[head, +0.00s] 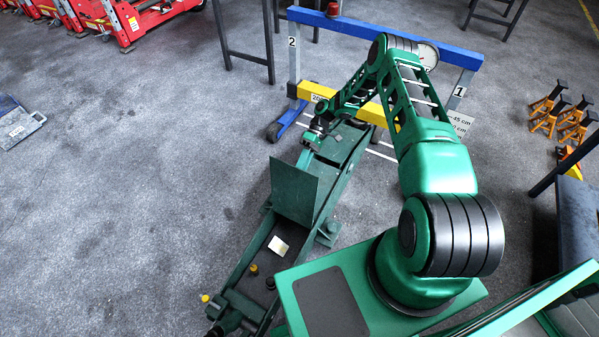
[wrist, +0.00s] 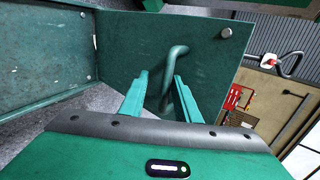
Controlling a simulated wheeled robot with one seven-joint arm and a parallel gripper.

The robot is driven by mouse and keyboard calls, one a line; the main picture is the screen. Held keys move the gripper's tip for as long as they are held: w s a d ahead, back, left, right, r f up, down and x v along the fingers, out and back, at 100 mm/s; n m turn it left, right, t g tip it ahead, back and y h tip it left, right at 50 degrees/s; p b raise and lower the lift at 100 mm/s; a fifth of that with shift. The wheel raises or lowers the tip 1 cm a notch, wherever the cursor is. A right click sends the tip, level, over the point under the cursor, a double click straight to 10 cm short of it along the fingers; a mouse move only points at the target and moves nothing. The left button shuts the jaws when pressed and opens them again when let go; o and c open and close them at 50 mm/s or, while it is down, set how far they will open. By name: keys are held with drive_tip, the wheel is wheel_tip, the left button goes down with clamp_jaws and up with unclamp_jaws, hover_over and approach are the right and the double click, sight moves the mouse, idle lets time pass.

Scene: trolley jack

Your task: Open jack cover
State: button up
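The trolley jack (head: 240,290) is a long dark green frame on the floor. Its flat green cover plate (head: 293,190) stands steeply raised above the body, and the compartment in front of it is exposed. My gripper (head: 313,137) is at the jack's far part, beyond the plate; its fingers are too small to read there. In the wrist view, my gripper's two green fingers (wrist: 160,84) are apart, on either side of a bent green handle (wrist: 178,85) on a green panel (wrist: 130,45). The fingers do not look closed on it. I cannot tell for sure which panel carries the handle.
A blue and yellow frame on legs (head: 462,57) stands just behind the jack. Orange stands (head: 547,110) are at the right, and red jacks (head: 125,22) at the upper left. The floor left of the jack is largely clear.

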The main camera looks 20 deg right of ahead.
drive_tip(key=shift+w, duration=0.1)
drive_tip(key=v, duration=1)
drive_tip(key=shift+w+d+r, duration=0.15)
drive_tip(key=shift+w+d, duration=0.05)
drive_tip(key=shift+d, duration=0.05)
